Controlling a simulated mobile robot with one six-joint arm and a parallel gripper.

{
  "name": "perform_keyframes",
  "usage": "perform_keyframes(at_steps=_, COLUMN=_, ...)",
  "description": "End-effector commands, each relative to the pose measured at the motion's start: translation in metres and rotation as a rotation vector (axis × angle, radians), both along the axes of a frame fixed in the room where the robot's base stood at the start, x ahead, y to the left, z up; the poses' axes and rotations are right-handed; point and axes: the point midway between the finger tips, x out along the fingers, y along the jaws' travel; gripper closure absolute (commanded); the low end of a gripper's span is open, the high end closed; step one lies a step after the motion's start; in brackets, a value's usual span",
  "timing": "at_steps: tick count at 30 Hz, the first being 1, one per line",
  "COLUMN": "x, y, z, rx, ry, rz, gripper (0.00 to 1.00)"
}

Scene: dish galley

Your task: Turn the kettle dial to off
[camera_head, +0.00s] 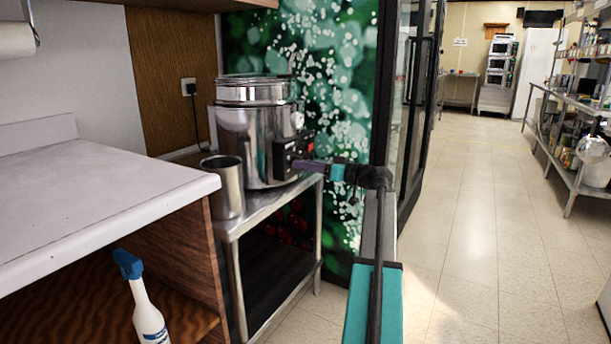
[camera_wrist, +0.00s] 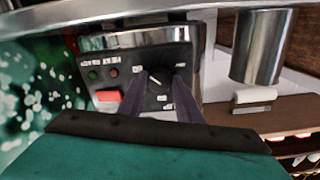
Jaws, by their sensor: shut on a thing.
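The kettle (camera_head: 245,135) is a large steel pot on a low metal table, with a dark control panel on its right side. In the wrist view the panel (camera_wrist: 107,76) faces me and shows small red and green lights and a red switch (camera_wrist: 108,96). The black dial (camera_wrist: 157,84) has a pale pointer line that slants down to the right; the printed labels are too blurred to read. My gripper (camera_wrist: 162,88) is shut on the dial, one finger on each side. In the head view my gripper (camera_head: 297,165) reaches the panel from the right.
A steel cup (camera_head: 226,188) stands on the metal table (camera_head: 262,208), left of the kettle. A white counter (camera_head: 85,185) is at the left, with a spray bottle (camera_head: 148,312) below it. A glass-door cabinet (camera_head: 408,90) stands behind my arm.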

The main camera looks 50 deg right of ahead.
Motion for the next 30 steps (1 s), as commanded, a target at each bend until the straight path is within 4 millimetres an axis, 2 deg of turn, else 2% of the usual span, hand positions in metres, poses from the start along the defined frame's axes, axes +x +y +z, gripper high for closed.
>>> perform_keyframes(at_steps=1, x=0.0001, y=0.0006, z=-0.0067, rx=-0.035, ry=-0.005, rz=0.004, gripper=0.91)
perform_keyframes(at_steps=12, x=0.0002, y=0.0002, z=-0.004, rx=-0.221, ry=-0.052, rz=0.005, gripper=0.91)
perform_keyframes(at_steps=29, x=0.0, y=0.0003, z=-0.0018, rx=-0.257, ry=-0.06, rz=0.004, gripper=0.91)
perform_keyframes(at_steps=30, x=0.0, y=0.0002, z=-0.0017, rx=-0.257, ry=-0.06, rz=0.004, gripper=0.64)
